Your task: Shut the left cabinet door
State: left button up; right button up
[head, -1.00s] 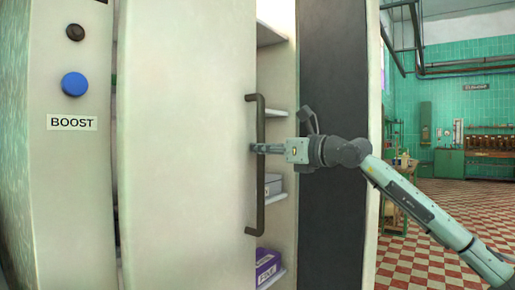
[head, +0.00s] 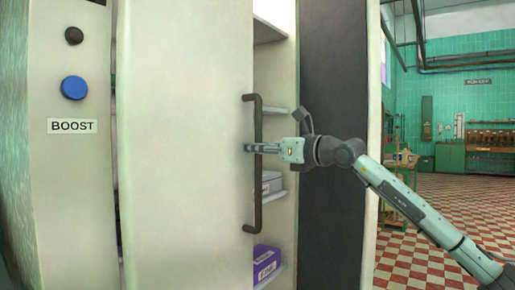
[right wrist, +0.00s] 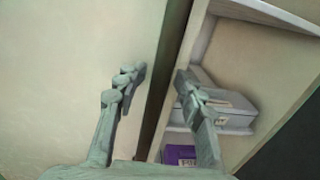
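The left cabinet door (head: 185,150) is a tall cream panel that stands ajar. The cabinet's shelves show past its right edge. A long dark upright handle (head: 257,205) is on the door near that edge. My right gripper (head: 250,147) is at the middle of the handle, coming from the right. In the right wrist view its two fingers (right wrist: 160,77) are bent inward, one on each side of a dark upright bar that fills the gap; they look closed on the handle. The door front (right wrist: 60,70) is left of them there. My left gripper is not in view.
A grey box (head: 271,182) and a purple box (head: 266,262) lie on the cabinet's shelves. A dark panel (head: 330,200) stands right of the shelves. A panel with a blue button (head: 74,87) is at left. Checkered floor (head: 420,260) lies open at right.

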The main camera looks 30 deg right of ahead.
jog(key=shift+s, duration=0.1)
jog(key=v, duration=1.2)
jog(key=shift+f, duration=0.1)
dwell(0.6)
